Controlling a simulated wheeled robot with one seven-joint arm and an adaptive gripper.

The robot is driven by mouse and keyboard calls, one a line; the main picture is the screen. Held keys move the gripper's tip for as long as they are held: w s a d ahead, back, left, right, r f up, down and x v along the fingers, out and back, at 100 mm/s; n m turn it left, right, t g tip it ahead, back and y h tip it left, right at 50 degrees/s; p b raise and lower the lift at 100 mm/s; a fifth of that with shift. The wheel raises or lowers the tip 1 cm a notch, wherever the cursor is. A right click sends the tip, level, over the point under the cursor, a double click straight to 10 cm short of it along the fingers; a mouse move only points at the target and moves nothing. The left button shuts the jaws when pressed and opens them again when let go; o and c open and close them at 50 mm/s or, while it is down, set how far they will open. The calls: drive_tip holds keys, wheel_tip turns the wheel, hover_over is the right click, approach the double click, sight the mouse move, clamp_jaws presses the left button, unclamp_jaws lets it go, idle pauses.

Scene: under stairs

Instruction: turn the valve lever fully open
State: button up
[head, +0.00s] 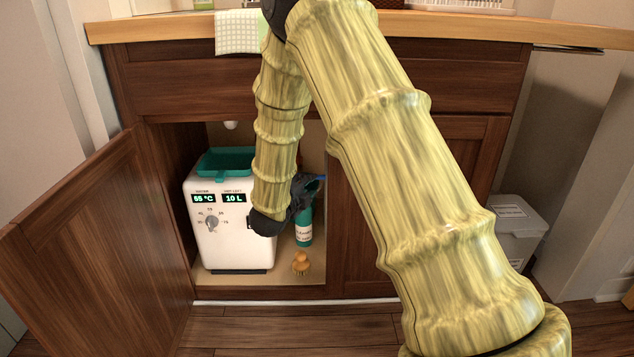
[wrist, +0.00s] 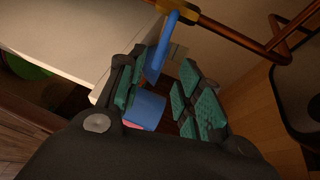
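The valve lever (wrist: 164,45) is a flat blue handle in the wrist view. Its upper end joins a brass fitting (wrist: 180,12) on a copper pipe. It slants down to the left, its lower end between my fingertips. My gripper (wrist: 165,75) is open, with a gap between its teal finger pads; the lever lies nearer the left finger, and I cannot tell if they touch. A thicker blue piece (wrist: 147,110) shows deeper between the fingers; I cannot tell if it belongs to the lever. In the head view my gripper (head: 302,192) is inside the cabinet, and my arm hides the valve.
A white water heater (head: 228,242) stands left of my gripper, with a teal tray (head: 226,162) on top. A cleaner bottle (head: 304,228) and a small brush (head: 300,262) stand close by. The open cabinet door (head: 95,250) is at left. More copper pipe (wrist: 265,45) runs right of the lever.

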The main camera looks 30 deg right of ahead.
drive_tip(key=shift+b+x, duration=2.1)
drive_tip(key=shift+x, duration=2.3)
drive_tip(key=shift+f, duration=0.1)
clamp_jaws()
